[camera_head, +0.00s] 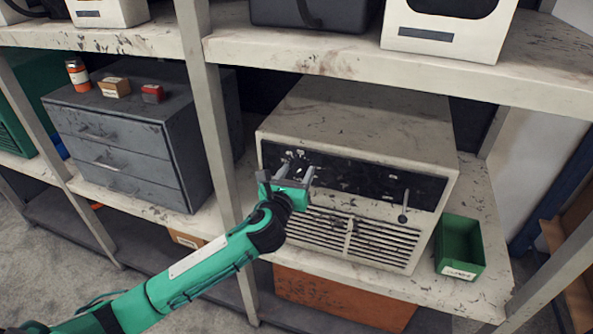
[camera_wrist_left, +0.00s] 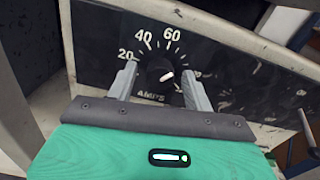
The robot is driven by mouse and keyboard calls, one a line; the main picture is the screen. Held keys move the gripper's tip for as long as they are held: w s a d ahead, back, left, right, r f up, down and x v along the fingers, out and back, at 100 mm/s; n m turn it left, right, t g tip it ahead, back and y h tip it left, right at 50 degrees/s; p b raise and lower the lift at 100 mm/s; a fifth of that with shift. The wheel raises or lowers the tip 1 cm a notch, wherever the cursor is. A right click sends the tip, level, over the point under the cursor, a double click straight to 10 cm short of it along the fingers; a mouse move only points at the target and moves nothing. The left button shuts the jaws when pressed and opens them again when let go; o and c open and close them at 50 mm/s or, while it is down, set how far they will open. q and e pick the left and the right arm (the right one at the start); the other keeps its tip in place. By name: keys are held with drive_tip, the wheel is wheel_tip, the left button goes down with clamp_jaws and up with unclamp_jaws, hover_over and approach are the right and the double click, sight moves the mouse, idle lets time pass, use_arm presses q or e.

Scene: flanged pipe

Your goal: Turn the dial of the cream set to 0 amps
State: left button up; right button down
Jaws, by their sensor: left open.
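The cream set (camera_head: 360,135) is a worn, box-shaped machine on the middle shelf, with a black front panel (camera_head: 372,182) and a slatted vent below. Its dial (camera_wrist_left: 160,75) is a black knob with a pale mark, under a white scale reading 20, 40, 60 and the word AMPS, partly hidden. The pale mark points up and to the right. My left gripper (camera_head: 294,176) is open in front of the panel's left part. In the left wrist view its two fingers (camera_wrist_left: 158,85) stand on either side of the dial; I cannot tell whether they touch it. My right gripper is not in view.
A lever (camera_head: 403,206) hangs on the panel's right part. A green bin (camera_head: 459,247) stands right of the set. A shelf post (camera_head: 212,120) rises left of it, beside a grey drawer cabinet (camera_head: 130,130). The upper shelf (camera_head: 330,55) overhangs the set.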

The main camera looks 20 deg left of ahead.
use_arm(q)
drive_tip(key=shift+w, duration=0.2)
drive_tip(key=c, duration=1)
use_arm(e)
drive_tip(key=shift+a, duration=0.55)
